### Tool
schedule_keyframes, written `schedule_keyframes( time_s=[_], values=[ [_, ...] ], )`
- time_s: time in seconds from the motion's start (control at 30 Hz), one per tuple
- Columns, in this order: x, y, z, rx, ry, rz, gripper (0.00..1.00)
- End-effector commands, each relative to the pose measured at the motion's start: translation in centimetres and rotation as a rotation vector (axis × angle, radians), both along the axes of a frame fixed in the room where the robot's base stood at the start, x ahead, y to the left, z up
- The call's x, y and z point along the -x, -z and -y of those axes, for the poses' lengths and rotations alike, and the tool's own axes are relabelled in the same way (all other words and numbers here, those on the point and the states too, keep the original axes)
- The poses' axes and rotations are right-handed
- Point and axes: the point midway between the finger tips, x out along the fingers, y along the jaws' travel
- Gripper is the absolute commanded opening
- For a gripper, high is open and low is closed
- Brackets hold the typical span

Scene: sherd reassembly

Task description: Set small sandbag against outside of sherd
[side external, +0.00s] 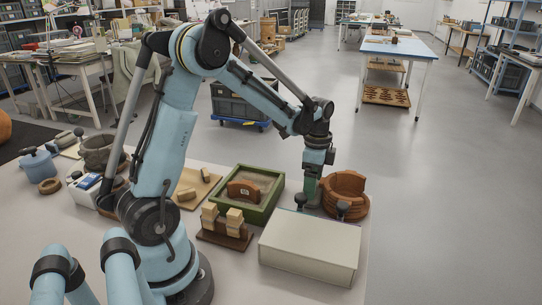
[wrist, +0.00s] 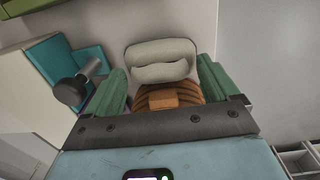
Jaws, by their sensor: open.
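A pale grey, pillow-shaped small sandbag (wrist: 160,50) shows in the wrist view, just beyond and between my green fingertips. Right below it in that view is a brown, ridged curved sherd wall (wrist: 185,94) with a lighter orange block-like patch. The sandbag's edge meets the sherd in the picture; I cannot tell whether they touch. My gripper (wrist: 162,70) is open, with one finger on each side of them. In the side view my gripper (side external: 312,192) is low beside the brown round vessel (side external: 346,186), behind the pale box. The sandbag is hidden there.
The pale box (side external: 308,252) stands close in front of my gripper. Dark knobs (side external: 342,207) rise near its back edge. A green sand tray (side external: 262,213) with a brown sherd (side external: 243,190) is to the left, with a wooden rack (side external: 224,234) before it.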

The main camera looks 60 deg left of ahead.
Motion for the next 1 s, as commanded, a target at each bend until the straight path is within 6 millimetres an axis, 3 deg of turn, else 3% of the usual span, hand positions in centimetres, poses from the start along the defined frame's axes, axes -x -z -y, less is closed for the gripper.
schedule_keyframes(
  time_s=[0.33, 0.8, 1.0],
  values=[
    [0.0, -1.3, 0.0, 0.0, 0.0, 0.0, 0.88],
    [-0.2, -9.2, -0.2, 0.0, -0.001, 0.0, 0.88],
    [-0.2, -11.4, -0.2, 0.0, -0.001, 0.0, 0.88]
  ],
)
